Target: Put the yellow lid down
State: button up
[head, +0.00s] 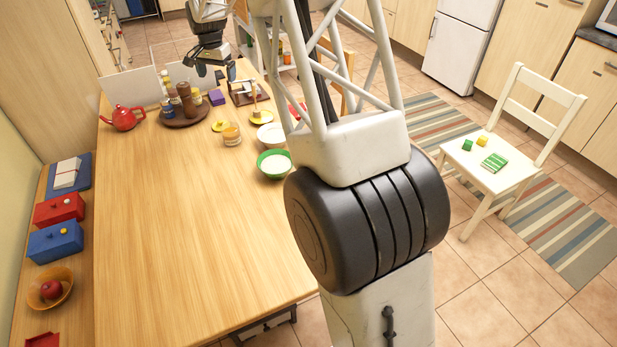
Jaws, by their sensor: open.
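A small yellow round piece with a knob, which looks like a lid (219,125), lies on the wooden table beside a glass jar (231,135) with yellowish contents. A second yellow round piece (262,118) with a knob sits further right, near a white bowl; I cannot tell which one is the task's lid. My gripper (216,73) is at the far end of the table, pointing down, with its fingers apart and nothing visible between them. It is behind both yellow pieces and apart from them.
A round brown tray (184,116) with several bottles and shakers stands left of the yellow pieces. The near table is clear. My arm hides part of the right side.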

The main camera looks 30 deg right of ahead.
jog(key=s+r+n, duration=0.1)
jog(key=s+r, duration=0.3)
jog(key=s, duration=0.6)
jog(key=s+d+r+n+t, duration=0.15)
jog(key=s+r, duration=0.35)
jog(key=s, duration=0.5)
jog(key=s+r+n+g, duration=0.15)
jog(key=s+r, duration=0.25)
jog(key=s, duration=0.7)
jog(key=s+f+n+t, duration=0.1)
jog(key=s+f+n, duration=0.1)
jog(key=s, duration=1.3)
jog(key=s+f+n+t, duration=0.1)
jog(key=s+f+n, duration=0.1)
jog(key=s, duration=1.4)
jog(key=shift+s+f, duration=0.15)
jog(key=shift+f, duration=0.2)
